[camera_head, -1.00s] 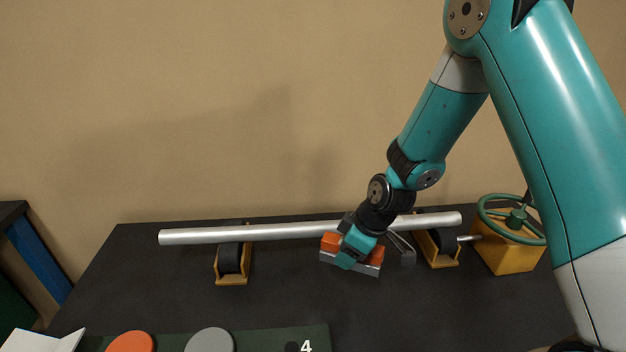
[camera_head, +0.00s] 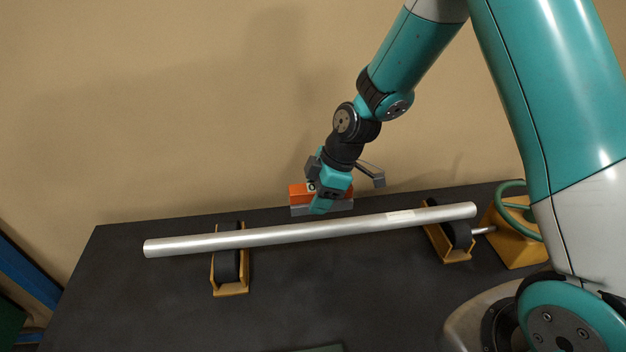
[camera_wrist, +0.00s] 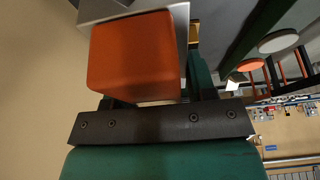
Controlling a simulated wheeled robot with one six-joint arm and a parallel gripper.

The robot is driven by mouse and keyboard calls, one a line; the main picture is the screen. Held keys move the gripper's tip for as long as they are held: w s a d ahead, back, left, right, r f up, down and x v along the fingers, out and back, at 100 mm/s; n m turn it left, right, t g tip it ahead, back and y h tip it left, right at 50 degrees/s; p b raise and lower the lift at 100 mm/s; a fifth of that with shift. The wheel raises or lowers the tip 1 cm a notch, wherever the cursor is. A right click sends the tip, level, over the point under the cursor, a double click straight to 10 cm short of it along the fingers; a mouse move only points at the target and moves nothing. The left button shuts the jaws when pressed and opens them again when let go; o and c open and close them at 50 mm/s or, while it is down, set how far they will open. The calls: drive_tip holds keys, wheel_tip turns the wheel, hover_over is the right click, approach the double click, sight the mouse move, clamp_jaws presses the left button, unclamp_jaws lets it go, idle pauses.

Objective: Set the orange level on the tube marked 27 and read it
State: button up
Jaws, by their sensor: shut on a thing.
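My gripper (camera_head: 322,203) is shut on the orange level (camera_head: 299,193), an orange block with a grey base. In the head view it is held beyond the tube, near the table's far edge; whether it touches the table I cannot tell. In the wrist view the level (camera_wrist: 135,55) fills the upper left between the fingers. The long silver tube (camera_head: 285,234) lies across two yellow supports, with a pale label patch (camera_head: 400,215) toward its right end. No number is legible on it, and the level's reading face is not visible.
The tube rests on black rollers in a left support (camera_head: 230,290) and a right support (camera_head: 448,250). A yellow box with a green handwheel (camera_head: 512,245) stands at the right end.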

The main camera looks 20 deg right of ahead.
sight(315, 225)
drive_tip(key=shift+w+a+f, duration=0.1)
drive_tip(key=shift+w+f, duration=0.05)
drive_tip(key=shift+f, duration=0.2)
drive_tip(key=f+b, duration=0.2)
drive_tip(key=f, duration=0.1)
drive_tip(key=shift+d+f+b, duration=0.1)
drive_tip(key=shift+d+b, duration=0.1)
drive_tip(key=shift+b, duration=0.15)
drive_tip(key=shift+f, duration=0.45)
drive_tip(key=shift+f+b, duration=0.2)
drive_tip(key=shift+b, duration=0.35)
drive_tip(key=shift+f+b, duration=0.75)
drive_tip(key=shift+f, duration=0.15)
drive_tip(key=shift+f, duration=0.15)
drive_tip(key=shift+f+b, duration=0.3)
drive_tip(key=shift+b, duration=0.15)
idle(0.9)
drive_tip(key=o, duration=1.1)
